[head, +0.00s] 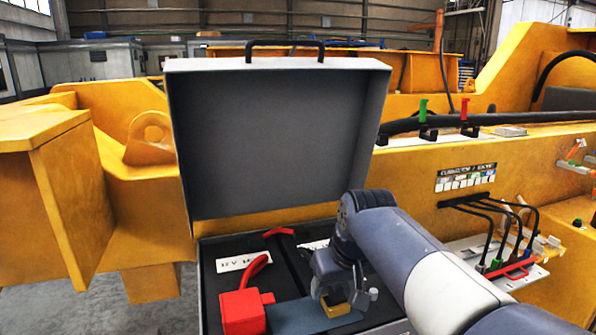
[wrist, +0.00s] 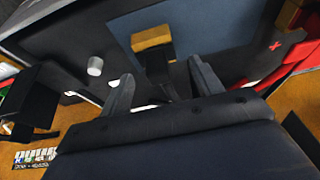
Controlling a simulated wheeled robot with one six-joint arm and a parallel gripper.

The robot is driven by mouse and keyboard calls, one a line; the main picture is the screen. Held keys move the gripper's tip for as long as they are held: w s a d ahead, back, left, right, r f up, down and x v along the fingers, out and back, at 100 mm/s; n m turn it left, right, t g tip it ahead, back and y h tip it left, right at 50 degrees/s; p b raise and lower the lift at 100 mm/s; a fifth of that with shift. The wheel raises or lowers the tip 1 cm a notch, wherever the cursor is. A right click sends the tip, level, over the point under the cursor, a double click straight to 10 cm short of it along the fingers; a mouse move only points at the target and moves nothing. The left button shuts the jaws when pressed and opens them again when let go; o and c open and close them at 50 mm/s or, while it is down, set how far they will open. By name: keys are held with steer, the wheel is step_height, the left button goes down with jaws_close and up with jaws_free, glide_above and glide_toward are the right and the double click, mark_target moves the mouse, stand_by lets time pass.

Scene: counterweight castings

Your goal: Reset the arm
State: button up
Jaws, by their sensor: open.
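My arm reaches in from the lower right of the head view, bent downward at the wrist. My gripper (head: 333,292) hangs low inside the open grey case (head: 280,140), over its right part. In the wrist view my gripper (wrist: 160,70) is open, its two grey fingers spread with nothing held between them. A small ochre block (head: 335,308) lies just below the gripper in the head view. In the wrist view the block (wrist: 150,38) shows just beyond the fingertips, with a dark piece beside it. I cannot tell whether a finger touches either.
The case lid stands upright behind my gripper. A red padlock-like part (head: 243,312) and a white label (head: 243,261) lie left in the case. A small grey knob (head: 373,294) is close right. Yellow machinery (head: 70,200) with black cables stands behind and right.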

step_height(320, 180, up, 7)
steer(key=shift+r, duration=0.1)
steer(key=w+d, duration=0.2)
steer(key=d, duration=0.6)
steer(key=f, duration=0.8)
steer(key=shift+w+f, duration=0.25)
steer(key=shift+f, duration=0.05)
steer(key=shift+d+r, duration=0.1)
